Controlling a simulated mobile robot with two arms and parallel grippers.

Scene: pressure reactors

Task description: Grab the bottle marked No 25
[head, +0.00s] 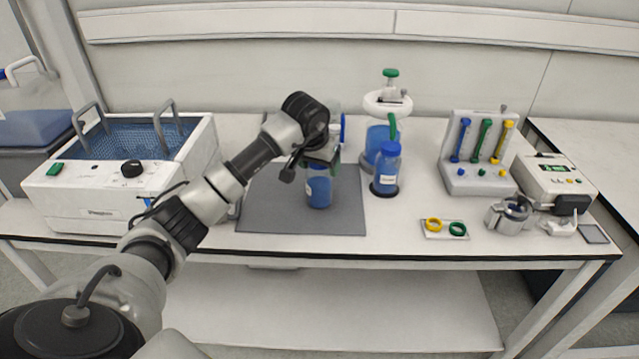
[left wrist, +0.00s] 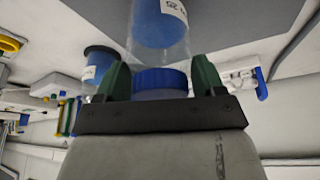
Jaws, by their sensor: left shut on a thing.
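I cannot tell whether the bottle touches the mat. A second blue-capped bottle (head: 387,170) stands in a dark round holder to the right. My right gripper is not in view.
A vessel with a white ring top (head: 386,104) stands behind the second bottle. A white bath (head: 100,195) is at left. A rack with coloured tools (head: 480,181), a small ring tray (head: 445,236) and a white device (head: 556,180) are at right.

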